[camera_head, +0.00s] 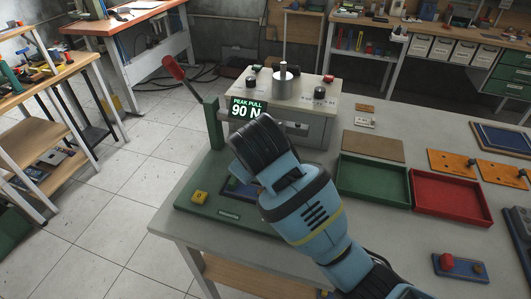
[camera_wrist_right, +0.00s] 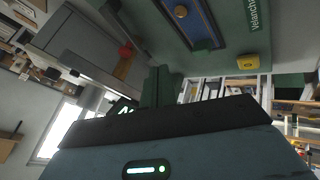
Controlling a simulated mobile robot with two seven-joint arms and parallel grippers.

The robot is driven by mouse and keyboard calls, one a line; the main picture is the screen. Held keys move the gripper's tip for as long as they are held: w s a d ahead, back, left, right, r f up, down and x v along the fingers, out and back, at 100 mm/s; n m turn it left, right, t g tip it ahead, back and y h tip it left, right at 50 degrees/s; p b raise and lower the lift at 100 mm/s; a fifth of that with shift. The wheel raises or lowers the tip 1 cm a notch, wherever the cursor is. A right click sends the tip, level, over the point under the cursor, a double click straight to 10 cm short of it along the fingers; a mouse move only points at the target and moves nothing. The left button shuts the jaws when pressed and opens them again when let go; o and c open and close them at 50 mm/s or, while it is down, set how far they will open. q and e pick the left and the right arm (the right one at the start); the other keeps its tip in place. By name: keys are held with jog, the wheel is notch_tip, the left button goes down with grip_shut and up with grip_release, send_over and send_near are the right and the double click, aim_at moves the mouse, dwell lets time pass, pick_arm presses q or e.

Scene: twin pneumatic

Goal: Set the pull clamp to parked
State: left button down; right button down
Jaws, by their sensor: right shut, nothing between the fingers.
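A green fixture (camera_head: 213,125) stands at the table's left edge, with an upright post and a lever with a red grip (camera_head: 173,67) leaning up and left. I take it for the pull clamp, but cannot be sure. Its green base (camera_head: 190,208) carries a yellow button (camera_head: 199,196) and a blue inset (camera_head: 238,190), partly hidden by my right arm. The right wrist view shows the base (camera_wrist_right: 215,60), yellow button (camera_wrist_right: 248,62) and blue inset (camera_wrist_right: 200,20). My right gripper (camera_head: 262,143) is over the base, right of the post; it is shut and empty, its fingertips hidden. My left gripper is out of view.
A grey tester (camera_head: 285,100) with knobs and a metal cylinder stands behind; a green display (camera_head: 247,108) reads PEAK PULL 90 N. Right are a green tray (camera_head: 373,181), a red tray (camera_head: 452,193), orange plates (camera_head: 452,163) and a blue box with a red button (camera_head: 459,266).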

jog(key=x, duration=0.9)
jog(key=shift+w+d+f, duration=0.1)
jog(key=shift+w+f, duration=0.15)
jog(key=shift+f, duration=0.05)
jog(key=w+d, duration=0.1)
jog(key=w, duration=0.1)
jog(key=shift+w+d, duration=0.6)
jog(key=shift+w, duration=0.15)
